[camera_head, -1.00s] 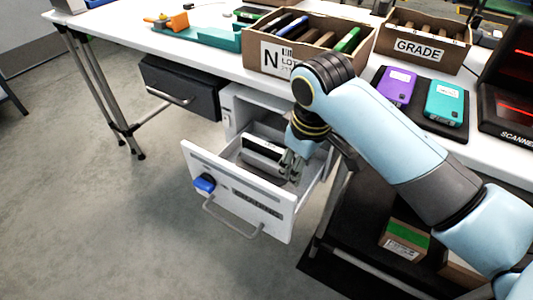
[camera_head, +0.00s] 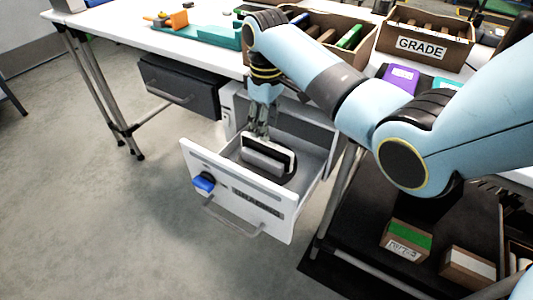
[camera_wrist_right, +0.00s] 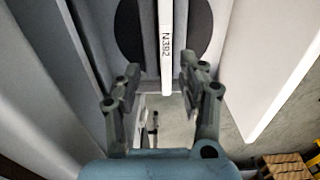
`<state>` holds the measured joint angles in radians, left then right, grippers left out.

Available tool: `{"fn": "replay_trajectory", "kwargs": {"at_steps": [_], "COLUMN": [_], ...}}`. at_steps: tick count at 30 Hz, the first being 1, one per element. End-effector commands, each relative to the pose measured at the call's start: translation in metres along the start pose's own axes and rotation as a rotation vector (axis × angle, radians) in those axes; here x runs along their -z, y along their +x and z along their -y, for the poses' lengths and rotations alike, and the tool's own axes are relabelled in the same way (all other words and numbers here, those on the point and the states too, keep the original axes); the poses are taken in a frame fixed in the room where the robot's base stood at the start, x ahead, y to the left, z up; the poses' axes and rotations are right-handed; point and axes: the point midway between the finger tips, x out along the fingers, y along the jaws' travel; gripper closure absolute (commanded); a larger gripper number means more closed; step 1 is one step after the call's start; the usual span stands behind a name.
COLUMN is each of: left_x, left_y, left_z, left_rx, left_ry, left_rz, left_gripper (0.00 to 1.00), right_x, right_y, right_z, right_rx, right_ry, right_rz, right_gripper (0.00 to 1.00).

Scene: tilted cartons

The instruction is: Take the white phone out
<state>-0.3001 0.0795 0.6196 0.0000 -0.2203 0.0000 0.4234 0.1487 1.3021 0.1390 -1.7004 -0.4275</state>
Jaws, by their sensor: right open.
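The white phone (camera_head: 268,143) stands on edge in the open white drawer (camera_head: 310,178), with a dark round base showing around its foot. In the right wrist view its narrow white edge (camera_wrist_right: 167,45), marked N392, runs between dark round parts on both sides. My right gripper (camera_head: 260,130) points down at the phone's far upper edge. In the wrist view the two fingers (camera_wrist_right: 158,85) are spread, one on each side of the line of the phone, with a gap to it. The head view does not show clearly whether they touch it. My left gripper is not in view.
The drawer front (camera_head: 238,200) has a blue knob (camera_head: 204,183) and a bar handle. A closed dark drawer (camera_head: 180,85) is to the left. Small boxes (camera_head: 408,240) lie on the lower shelf.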

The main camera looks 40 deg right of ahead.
Motion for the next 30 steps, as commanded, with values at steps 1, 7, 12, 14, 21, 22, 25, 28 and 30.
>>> {"fn": "replay_trajectory", "kwargs": {"at_steps": [1,7,12,14,21,22,25,28,30], "left_x": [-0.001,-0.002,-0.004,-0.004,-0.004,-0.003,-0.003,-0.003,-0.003], "left_y": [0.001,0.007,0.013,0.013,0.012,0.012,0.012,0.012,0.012], "left_z": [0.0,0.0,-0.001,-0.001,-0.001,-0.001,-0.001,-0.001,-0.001], "left_rx": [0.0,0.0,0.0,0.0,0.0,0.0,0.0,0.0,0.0], "left_ry": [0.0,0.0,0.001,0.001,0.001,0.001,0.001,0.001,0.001], "left_rz": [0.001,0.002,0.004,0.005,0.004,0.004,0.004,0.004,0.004], "left_gripper": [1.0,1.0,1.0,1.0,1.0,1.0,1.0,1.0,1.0], "right_x": [0.0,-0.006,-0.006,-0.005,-0.005,-0.005,-0.005,-0.005,-0.005], "right_y": [0.004,0.032,0.053,0.055,0.054,0.054,0.054,0.054,0.054], "right_z": [0.001,0.007,0.008,0.007,0.007,0.007,0.007,0.007,0.007], "right_rx": [0.0,0.001,-0.001,-0.001,-0.002,-0.002,-0.001,-0.001,-0.001], "right_ry": [0.0,0.0,0.001,0.0,0.0,0.0,0.0,0.0,0.0], "right_rz": [0.001,0.002,0.001,-0.001,-0.001,-0.001,-0.001,-0.001,-0.001], "right_gripper": [0.59,0.59,0.59,0.59,0.63,0.67,0.8,0.93,1.0]}}
